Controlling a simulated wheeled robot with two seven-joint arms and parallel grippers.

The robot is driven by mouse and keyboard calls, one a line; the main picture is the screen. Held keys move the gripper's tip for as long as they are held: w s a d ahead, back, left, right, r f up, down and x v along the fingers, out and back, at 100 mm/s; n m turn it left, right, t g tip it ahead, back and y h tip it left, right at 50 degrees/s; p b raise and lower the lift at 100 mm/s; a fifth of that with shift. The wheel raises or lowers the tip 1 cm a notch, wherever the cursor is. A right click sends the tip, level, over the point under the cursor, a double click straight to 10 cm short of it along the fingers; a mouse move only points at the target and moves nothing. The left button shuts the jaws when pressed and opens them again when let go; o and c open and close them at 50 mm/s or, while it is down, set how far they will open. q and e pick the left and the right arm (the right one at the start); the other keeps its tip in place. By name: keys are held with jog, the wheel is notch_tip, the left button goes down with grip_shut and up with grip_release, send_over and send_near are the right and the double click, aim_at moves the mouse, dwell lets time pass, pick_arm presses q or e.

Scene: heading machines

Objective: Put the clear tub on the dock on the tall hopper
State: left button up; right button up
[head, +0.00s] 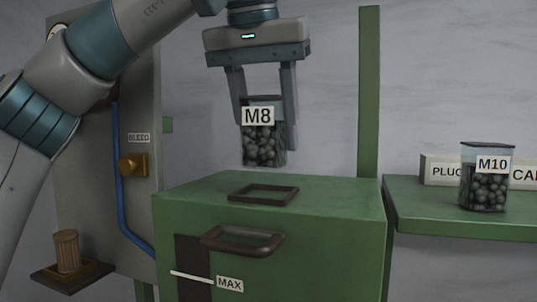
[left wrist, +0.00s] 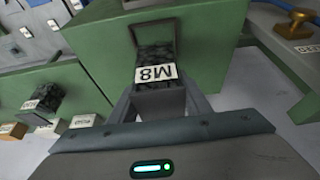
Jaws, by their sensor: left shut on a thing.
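My left gripper (head: 265,115) is shut on a clear tub (head: 263,150) labelled M8, filled with dark round pieces. It holds the tub upright in the air above the green tall hopper (head: 330,225). A brown square frame, the dock (head: 262,203), lies on the hopper's top, below the tub and apart from it. In the left wrist view the tub (left wrist: 156,62) sits between the fingers (left wrist: 158,95), with the dock (left wrist: 153,29) just beyond it. My right gripper is not in view.
A second clear tub (head: 487,180) labelled M10 stands on a green shelf (head: 460,221) at the right, by labelled boxes (head: 440,170). A green post (head: 369,90) rises behind the hopper. At the left are a panel with a brass valve (head: 133,165) and a brown cup (head: 67,250).

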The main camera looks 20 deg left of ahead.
aim_at(269, 155)
pick_arm(q)
jog(key=shift+d, duration=0.1)
jog(key=shift+f+p, duration=0.55)
jog(key=shift+f, duration=1.45)
jog(key=shift+f, duration=0.15)
jog(key=o, duration=1.3)
jog(key=shift+o, duration=0.2)
jog(key=shift+r, duration=0.2)
jog(key=b+v, duration=0.1)
jog(key=v, duration=1.1)
